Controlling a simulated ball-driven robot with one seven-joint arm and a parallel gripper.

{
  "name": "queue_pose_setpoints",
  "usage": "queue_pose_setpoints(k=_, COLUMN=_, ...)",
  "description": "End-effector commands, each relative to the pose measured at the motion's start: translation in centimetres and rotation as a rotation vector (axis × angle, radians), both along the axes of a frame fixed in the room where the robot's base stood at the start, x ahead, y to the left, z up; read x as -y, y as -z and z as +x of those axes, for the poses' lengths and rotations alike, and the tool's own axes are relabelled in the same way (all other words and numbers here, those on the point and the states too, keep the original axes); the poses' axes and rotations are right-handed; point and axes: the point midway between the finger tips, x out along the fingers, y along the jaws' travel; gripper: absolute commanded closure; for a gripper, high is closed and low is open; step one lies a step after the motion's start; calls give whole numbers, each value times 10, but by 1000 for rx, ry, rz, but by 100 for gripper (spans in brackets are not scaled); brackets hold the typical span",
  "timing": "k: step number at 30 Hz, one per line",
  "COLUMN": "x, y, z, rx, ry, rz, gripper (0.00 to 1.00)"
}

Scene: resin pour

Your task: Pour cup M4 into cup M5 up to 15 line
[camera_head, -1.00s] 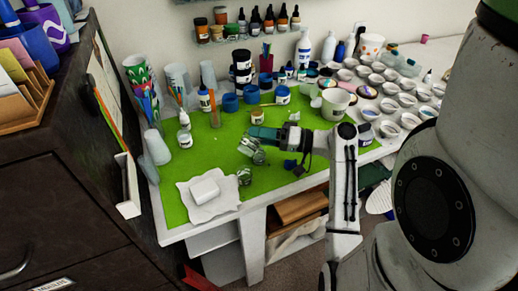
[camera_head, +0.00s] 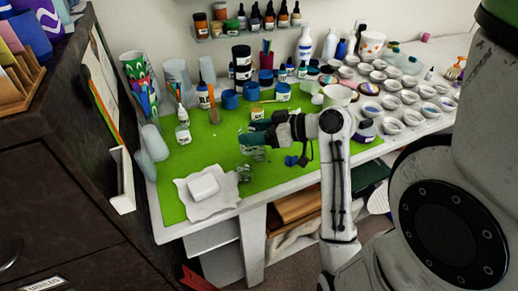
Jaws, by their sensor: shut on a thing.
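My gripper (camera_head: 256,139) is over the front middle of the green mat, shut on a small clear cup (camera_head: 259,154). The held cup is hard to make out against the mat, and I cannot tell its tilt or its contents. A second small clear cup (camera_head: 244,173) stands on the mat just below and left of the held one in the picture. No M4 or M5 marking and no 15 line is readable on either cup.
A white block (camera_head: 203,187) lies on a white sheet (camera_head: 227,190) at the mat's front left. Bottles, jars and blue cups stand behind my gripper. Many small white cups (camera_head: 391,103) fill the right side. The green mat (camera_head: 208,150) is clear left of my gripper.

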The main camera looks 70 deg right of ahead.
Motion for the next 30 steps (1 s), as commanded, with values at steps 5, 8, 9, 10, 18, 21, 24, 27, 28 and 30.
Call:
queue_pose_setpoints(k=5, x=-5, y=5, z=2, rx=-55, ry=1, rz=-154, gripper=70)
queue_pose_setpoints(k=8, x=-4, y=4, z=1, rx=-54, ry=2, rz=-154, gripper=70)
queue_pose_setpoints(k=9, x=-4, y=4, z=1, rx=-54, ry=2, rz=-153, gripper=70)
queue_pose_setpoints(k=10, x=-4, y=4, z=2, rx=-54, ry=3, rz=-152, gripper=70)
queue_pose_setpoints(k=18, x=-4, y=-11, z=2, rx=-53, ry=2, rz=-150, gripper=70)
queue_pose_setpoints(k=21, x=-5, y=-17, z=2, rx=-53, ry=1, rz=-149, gripper=70)
queue_pose_setpoints(k=24, x=-5, y=-17, z=2, rx=-53, ry=1, rz=-148, gripper=70)
queue_pose_setpoints(k=27, x=-4, y=-16, z=2, rx=-53, ry=1, rz=-148, gripper=70)
queue_pose_setpoints(k=28, x=-4, y=-16, z=2, rx=-53, ry=1, rz=-148, gripper=70)
queue_pose_setpoints(k=30, x=-4, y=-16, z=2, rx=-53, ry=2, rz=-149, gripper=70)
